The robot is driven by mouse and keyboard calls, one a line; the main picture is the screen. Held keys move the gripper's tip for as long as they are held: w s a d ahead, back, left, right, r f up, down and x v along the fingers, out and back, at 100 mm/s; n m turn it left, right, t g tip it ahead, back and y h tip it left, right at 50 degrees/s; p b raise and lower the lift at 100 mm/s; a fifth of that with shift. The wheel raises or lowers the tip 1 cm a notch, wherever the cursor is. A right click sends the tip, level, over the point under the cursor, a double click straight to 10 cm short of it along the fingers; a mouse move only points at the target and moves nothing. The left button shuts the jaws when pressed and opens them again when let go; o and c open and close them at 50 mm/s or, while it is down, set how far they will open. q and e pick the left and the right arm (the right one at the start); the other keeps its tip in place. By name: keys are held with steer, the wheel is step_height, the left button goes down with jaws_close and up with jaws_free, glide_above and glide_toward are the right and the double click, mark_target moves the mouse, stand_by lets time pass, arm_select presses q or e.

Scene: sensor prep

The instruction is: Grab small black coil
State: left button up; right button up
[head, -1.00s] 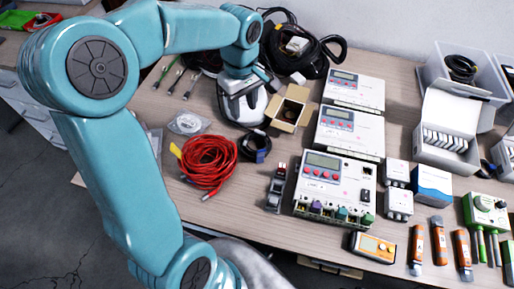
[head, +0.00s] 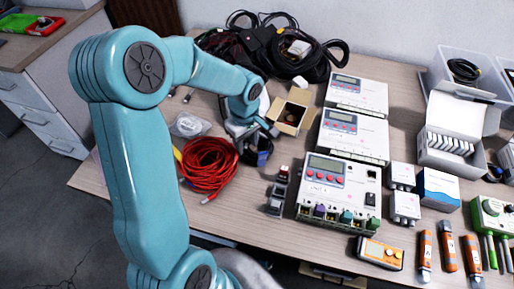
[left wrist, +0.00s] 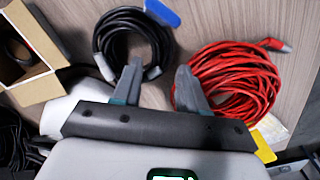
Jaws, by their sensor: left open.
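The small black coil (head: 264,154) lies on the table just right of the red cable coil, partly hidden by my left gripper (head: 252,139) in the head view. In the left wrist view the black coil (left wrist: 105,28) is a ring of dark cable with a blue tag (left wrist: 162,12) at its edge. My left gripper (left wrist: 158,72) is open there. One fingertip overlaps the near edge of the ring; the other is between it and the red coil (left wrist: 235,85). Nothing is held between the fingers. Whether they touch the coil cannot be told. My right gripper is not in view.
An open cardboard box (head: 292,117) stands just behind the black coil. The red coil (head: 208,162) lies close on its left. Grey connectors (head: 277,193) and white device boxes (head: 338,187) are to the right. Larger black cables (head: 318,58) lie at the back.

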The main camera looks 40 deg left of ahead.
mark_target(247, 150)
arm_select(q)
step_height(247, 150, down, 4)
steer(key=shift+d+f, duration=0.1)
jaws_close()
steer(key=shift+r, duration=0.2)
